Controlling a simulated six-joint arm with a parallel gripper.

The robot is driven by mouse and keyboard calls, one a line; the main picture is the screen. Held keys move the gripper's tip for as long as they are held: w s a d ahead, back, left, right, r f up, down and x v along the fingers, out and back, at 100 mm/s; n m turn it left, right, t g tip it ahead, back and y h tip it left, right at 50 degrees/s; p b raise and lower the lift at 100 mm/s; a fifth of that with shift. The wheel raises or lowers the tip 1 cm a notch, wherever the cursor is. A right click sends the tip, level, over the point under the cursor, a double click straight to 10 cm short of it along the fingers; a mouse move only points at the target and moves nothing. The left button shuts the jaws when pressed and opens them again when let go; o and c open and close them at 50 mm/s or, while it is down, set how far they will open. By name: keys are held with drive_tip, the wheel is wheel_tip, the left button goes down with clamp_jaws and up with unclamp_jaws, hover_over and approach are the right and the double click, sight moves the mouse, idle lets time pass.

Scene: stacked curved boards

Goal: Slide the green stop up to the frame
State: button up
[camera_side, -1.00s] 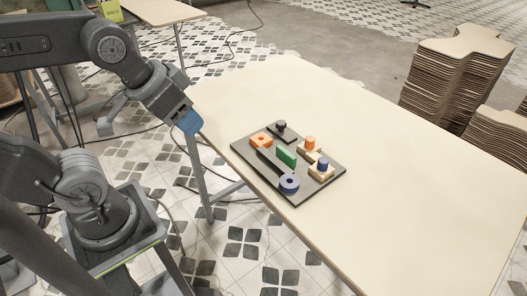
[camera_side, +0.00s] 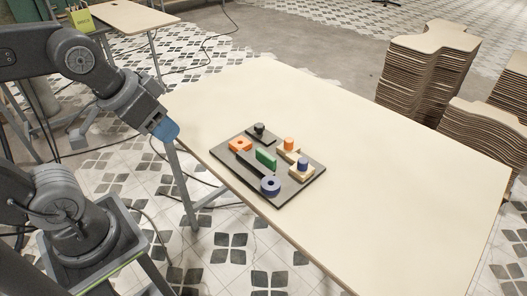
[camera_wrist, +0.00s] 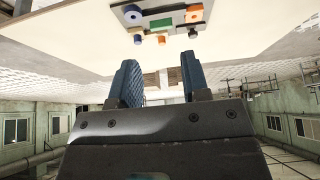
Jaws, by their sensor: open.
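The green stop (camera_side: 265,158) stands upright on the dark board (camera_side: 284,194), near its middle. In the wrist view the green stop (camera_wrist: 161,23) shows small at the top. A long dark bar lies beside the stop, between an orange block with a hole (camera_side: 240,145) and a blue ring (camera_side: 270,186). Which part is the frame I cannot tell. My gripper (camera_side: 166,131) is off the table's left edge, apart from the board. In the wrist view my gripper (camera_wrist: 158,80) has its two blue fingers spread, with nothing between them.
On the board's far side are an orange peg (camera_side: 289,144), a blue peg (camera_side: 303,163) and a black knob (camera_side: 259,128). The table (camera_side: 380,200) is bare to the right. Stacked curved boards (camera_side: 425,70) stand beyond it.

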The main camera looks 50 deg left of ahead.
drive_tip(key=m+g, duration=0.6)
drive_tip(key=m, duration=1.2)
hover_over(264, 153)
wheel_tip(264, 153, down, 8)
wheel_tip(264, 153, down, 13)
drive_tip(key=shift+r, duration=0.1)
drive_tip(key=shift+c, duration=0.2)
clamp_jaws()
